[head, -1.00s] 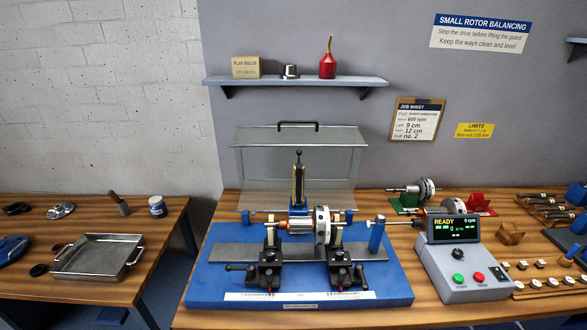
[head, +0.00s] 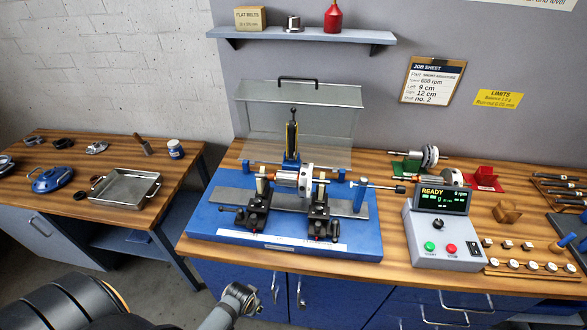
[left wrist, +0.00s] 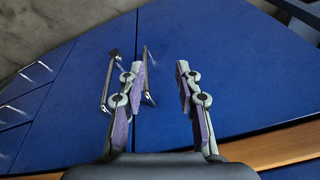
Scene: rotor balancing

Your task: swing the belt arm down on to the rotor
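The belt arm (head: 291,137) stands upright behind the rotor, with a black knob on top and yellow edging. The rotor (head: 292,178), a silver cylinder with a pale disc, lies across two black supports on the blue balancing base (head: 215,228). The clear guard (head: 255,105) with a black handle stands raised behind it. My left gripper (left wrist: 160,75) is open and empty in the left wrist view, facing blue cabinet doors. In the head view, my left arm comes in at the bottom left, below and apart from the machine. My right gripper is out of view.
The control box (head: 438,235) reads READY, 0 rpm, to the right of the base. Other rotors on stands (head: 427,158) sit behind it. A metal tray (head: 124,188) is on the left bench. The shelf (head: 310,37) hangs above. Cabinet handles (head: 300,290) stick out below the bench.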

